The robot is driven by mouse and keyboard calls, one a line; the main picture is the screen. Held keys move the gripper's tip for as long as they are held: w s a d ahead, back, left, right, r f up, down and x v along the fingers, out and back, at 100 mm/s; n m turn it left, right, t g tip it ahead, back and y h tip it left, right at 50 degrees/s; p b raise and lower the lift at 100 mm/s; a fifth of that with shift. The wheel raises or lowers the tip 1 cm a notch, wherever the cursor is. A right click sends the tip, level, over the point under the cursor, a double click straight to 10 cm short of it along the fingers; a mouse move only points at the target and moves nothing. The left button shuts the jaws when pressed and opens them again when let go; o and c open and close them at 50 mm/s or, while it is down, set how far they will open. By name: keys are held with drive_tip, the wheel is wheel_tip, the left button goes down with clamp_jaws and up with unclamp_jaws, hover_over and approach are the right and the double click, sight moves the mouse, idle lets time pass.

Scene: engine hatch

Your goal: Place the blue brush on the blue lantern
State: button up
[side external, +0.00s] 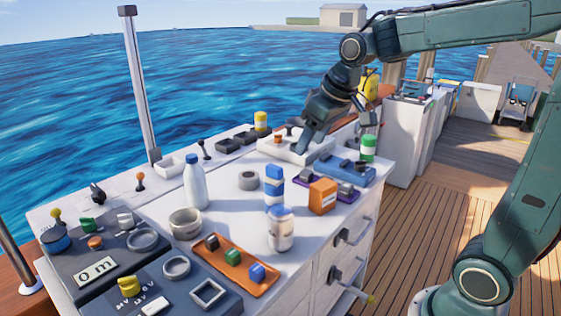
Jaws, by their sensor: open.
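My gripper (306,143) is open, pointing down over a pale tray (283,153) at the back right of the white cabinet top. One finger shows clearly; I cannot tell what, if anything, lies between the fingers. I cannot clearly pick out a brush or a lantern by shape. Blue candidates are an upright blue-and-white banded object (274,189) near the middle, left of and nearer than my gripper, and a long blue piece with dark fittings (345,169) to the gripper's right. A small blue block (257,272) sits on an orange tray (229,285) in front.
A white bottle with a blue cap (195,183), a jar (281,229), an orange box (322,196) and a green-and-white can (368,148) stand on the cabinet top. Dark control panels (187,292) fill the front left. Free white surface lies between the jar and the bottle.

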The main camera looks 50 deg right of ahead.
drive_tip(key=s+a+f, duration=0.1)
drive_tip(key=s+a, duration=0.1)
drive_tip(key=s, duration=0.7)
drive_tip(key=s+a+f, duration=0.1)
drive_tip(key=s+a, duration=0.2)
drive_tip(key=s, duration=0.6)
drive_tip(key=shift+s+f+t, duration=0.2)
drive_tip(key=shift+s+t, duration=0.1)
drive_tip(key=shift+t, duration=0.1)
